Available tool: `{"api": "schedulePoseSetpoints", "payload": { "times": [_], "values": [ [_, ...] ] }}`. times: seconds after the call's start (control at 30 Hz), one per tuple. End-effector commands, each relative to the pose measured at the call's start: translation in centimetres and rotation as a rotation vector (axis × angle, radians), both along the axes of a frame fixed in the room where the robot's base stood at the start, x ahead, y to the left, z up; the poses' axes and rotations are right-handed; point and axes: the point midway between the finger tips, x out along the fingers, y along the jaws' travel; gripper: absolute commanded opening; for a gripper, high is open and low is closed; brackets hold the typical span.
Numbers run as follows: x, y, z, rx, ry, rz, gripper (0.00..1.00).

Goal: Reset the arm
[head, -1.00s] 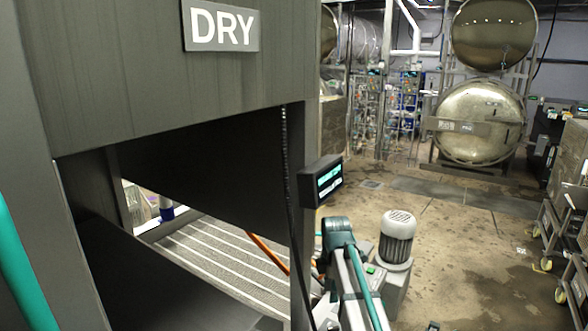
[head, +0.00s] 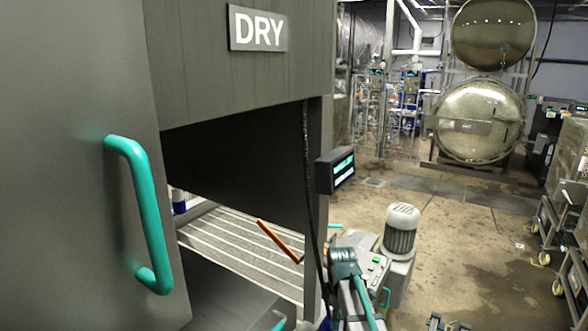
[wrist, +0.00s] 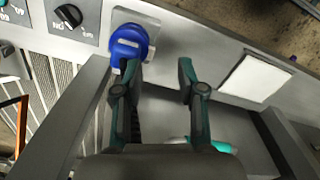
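My gripper (wrist: 157,68) shows in the wrist view with its two dark, teal-edged fingers spread apart and nothing between them. A round blue knob or button (wrist: 128,44) sits on a grey panel just beyond the left fingertip; I cannot tell whether they touch. A grey and teal jointed piece, which looks like part of my arm (head: 346,266), shows at the lower middle of the head view, beside the dryer opening. I cannot make out my gripper clearly in the head view.
A grey cabinet marked DRY (head: 258,28) fills the left, with a teal handle (head: 148,215) and slatted bed (head: 235,240). A small display (head: 336,170) and motor (head: 401,230) stand to its right. A black dial (wrist: 68,16) and white label (wrist: 255,77) show in the wrist view.

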Motion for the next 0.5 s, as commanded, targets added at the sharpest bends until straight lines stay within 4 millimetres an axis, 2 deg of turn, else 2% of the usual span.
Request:
{"api": "schedulePoseSetpoints", "payload": {
  "times": [0.03, 0.17, 0.3, 0.5],
  "values": [
    [-1.3, -0.3, -1.4, 0.0, 0.004, -0.064, 0.4],
    [-3.9, -1.2, -5.1, 0.0, 0.005, -0.281, 0.4],
    [-8.1, -2.3, -9.9, 0.0, 0.004, -0.604, 0.4],
    [-12.6, -3.3, -14.4, 0.002, 0.001, -0.977, 0.4]
  ]
}}
